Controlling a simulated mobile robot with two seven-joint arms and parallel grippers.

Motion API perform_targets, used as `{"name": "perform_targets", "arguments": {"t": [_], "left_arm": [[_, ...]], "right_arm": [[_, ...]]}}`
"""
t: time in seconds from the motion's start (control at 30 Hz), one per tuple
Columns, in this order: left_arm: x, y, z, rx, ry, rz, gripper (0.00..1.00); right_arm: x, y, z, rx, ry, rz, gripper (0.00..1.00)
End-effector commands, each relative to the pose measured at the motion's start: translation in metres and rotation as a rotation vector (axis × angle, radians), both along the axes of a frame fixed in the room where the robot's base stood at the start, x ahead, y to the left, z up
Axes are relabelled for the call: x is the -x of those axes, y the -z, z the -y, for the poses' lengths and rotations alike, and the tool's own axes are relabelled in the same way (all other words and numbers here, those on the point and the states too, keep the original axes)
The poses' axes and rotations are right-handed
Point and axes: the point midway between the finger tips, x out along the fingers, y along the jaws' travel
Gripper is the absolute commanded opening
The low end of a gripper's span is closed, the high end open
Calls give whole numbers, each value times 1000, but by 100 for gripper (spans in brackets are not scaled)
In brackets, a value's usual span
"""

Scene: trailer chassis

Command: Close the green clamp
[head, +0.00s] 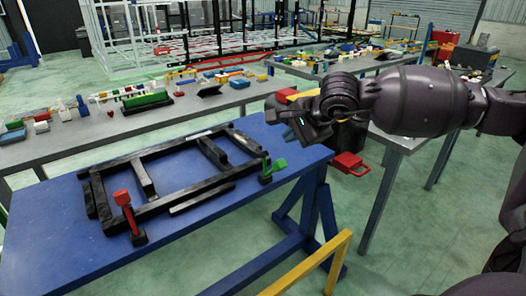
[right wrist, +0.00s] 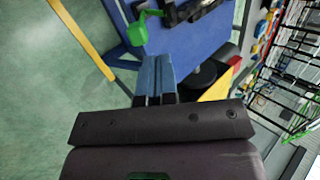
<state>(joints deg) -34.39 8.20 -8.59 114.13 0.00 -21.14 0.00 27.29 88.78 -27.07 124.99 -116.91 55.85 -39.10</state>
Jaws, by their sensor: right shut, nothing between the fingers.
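The green clamp (head: 272,168) stands at the right edge of the blue table (head: 190,226), beside the near right corner of the black chassis frame (head: 168,199). Its green handle sticks up and to the right. In the right wrist view the green clamp (right wrist: 138,34) shows just beyond and left of the fingertips, apart from them. My right gripper (head: 276,114) hangs above and slightly right of the clamp in the head view. Its fingers (right wrist: 155,62) are together and empty. My left gripper is not in view.
A red clamp (head: 126,210) stands at the frame's near left corner. A grey bench (head: 90,138) with small parts runs behind the table. A red box (head: 350,163) lies on the floor to the right. A yellow rail (head: 322,262) stands in front.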

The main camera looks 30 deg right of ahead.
Motion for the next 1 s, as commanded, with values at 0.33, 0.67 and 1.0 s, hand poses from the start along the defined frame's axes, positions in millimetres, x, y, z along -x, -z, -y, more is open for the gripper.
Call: {"name": "perform_targets", "arguments": {"t": [0.33, 0.67, 1.0], "left_arm": [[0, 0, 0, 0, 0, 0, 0], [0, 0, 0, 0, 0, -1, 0], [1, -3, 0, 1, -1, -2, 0]], "right_arm": [[3, 3, 9, 95, -30, -21, 0], [-1, 7, 9, 91, -28, -20, 0], [-29, 43, 5, 88, -29, -21, 0]]}}
